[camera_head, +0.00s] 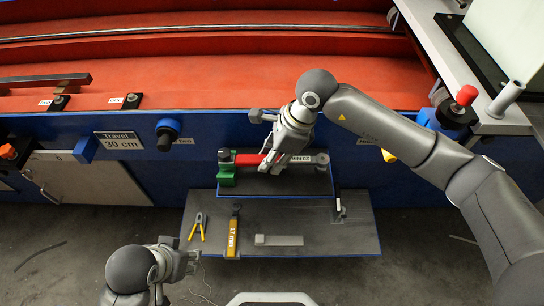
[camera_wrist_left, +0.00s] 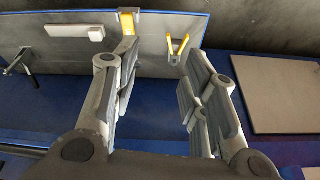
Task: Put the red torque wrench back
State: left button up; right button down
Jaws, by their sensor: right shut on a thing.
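The red torque wrench (camera_head: 250,159) lies lengthwise over the upper shelf (camera_head: 260,187) in the head view. Its red handle points left to a green block (camera_head: 227,176); a grey part with a "20 Nm" label extends right to a round end. My right gripper (camera_head: 274,161) is shut on the wrench near its middle and hides part of it. I cannot tell whether the wrench touches its supports. My left gripper (camera_head: 190,261) is low at the left, away from the wrench. In the left wrist view its fingers (camera_wrist_left: 157,95) are apart with nothing between them.
The lower shelf (camera_head: 300,243) holds yellow pliers (camera_head: 198,227), a yellow "17 mm" tool (camera_head: 233,235) and a grey bar (camera_head: 279,240). A blue wall with knobs (camera_head: 167,133) stands behind the shelves. A red-topped knob (camera_head: 466,95) is near my right arm.

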pick_arm(q)
jog(key=shift+w+d+f+t+b, duration=0.15)
jog(key=shift+w+t+b, duration=0.1)
jog(key=shift+w, duration=0.2)
jog(key=shift+w+d+t+b, duration=0.15)
jog(key=shift+w+t+b, duration=0.1)
jog(key=shift+w, duration=0.2)
jog(key=shift+w+d+f+t+b, duration=0.15)
jog(key=shift+w+t+b, duration=0.1)
jog(key=shift+w, duration=0.2)
pick_arm(e)
jog(key=shift+f, duration=0.8)
pick_arm(q)
jog(key=shift+w+r, duration=0.2)
jog(key=shift+w, duration=0.1)
jog(key=shift+w+d+r+t+h, duration=0.1)
jog(key=shift+w+d+t+h, duration=0.1)
jog(key=shift+w+t+h, duration=0.15)
pick_arm(e)
jog(key=shift+f, duration=0.1)
jog(key=c, duration=1.1)
grip_release()
jog(key=shift+c, duration=0.2)
jog(key=shift+o, duration=0.2)
jog(key=o, duration=0.4)
pick_arm(q)
jog(key=shift+s, duration=0.1)
